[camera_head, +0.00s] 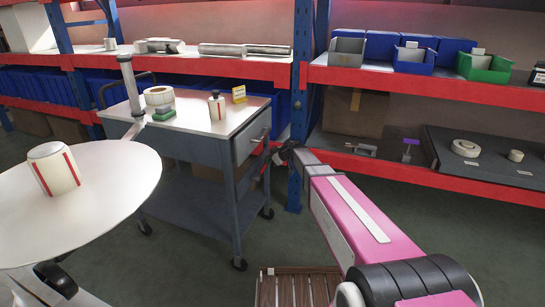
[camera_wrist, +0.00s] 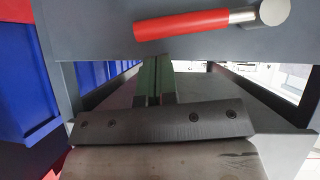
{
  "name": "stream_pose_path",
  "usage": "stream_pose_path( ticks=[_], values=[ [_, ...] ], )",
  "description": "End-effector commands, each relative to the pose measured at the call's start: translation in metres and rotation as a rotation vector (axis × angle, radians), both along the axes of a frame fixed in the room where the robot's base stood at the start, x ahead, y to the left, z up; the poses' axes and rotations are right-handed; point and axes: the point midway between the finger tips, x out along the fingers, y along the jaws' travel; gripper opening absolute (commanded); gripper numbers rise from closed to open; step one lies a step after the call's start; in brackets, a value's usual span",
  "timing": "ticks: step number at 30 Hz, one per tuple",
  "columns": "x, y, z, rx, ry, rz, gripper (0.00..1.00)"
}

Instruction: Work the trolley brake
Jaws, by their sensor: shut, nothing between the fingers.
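The grey trolley (camera_head: 206,150) stands left of centre in the head view, with a white top, a lower shelf and dark castors. In the wrist view my gripper's green fingers (camera_wrist: 152,72) are together and empty, pointing under a grey panel. A red grip (camera_wrist: 182,26) on a silver rod, apparently the brake lever, lies across that panel just above the fingertips. It ends in a round silver knob (camera_wrist: 274,12). I cannot tell whether the fingers touch the panel.
A round white table (camera_head: 100,200) is at the left. Red-edged shelving (camera_head: 420,88) and a blue upright (camera_head: 295,190) stand behind. A slatted wooden crate (camera_head: 296,286) is on the floor.

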Motion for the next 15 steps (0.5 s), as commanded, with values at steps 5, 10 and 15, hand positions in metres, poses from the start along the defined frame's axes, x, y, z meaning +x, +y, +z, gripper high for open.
stream_pose_path(
  ticks=[5,10,15],
  values=[
    [0.0026,0.0016,-0.0131,0.000,0.001,0.001,0.00],
    [0.0028,0.0019,-0.0150,0.001,0.000,0.000,0.00],
    [0.0026,0.0018,-0.0147,0.001,0.000,0.000,0.00]
  ],
)
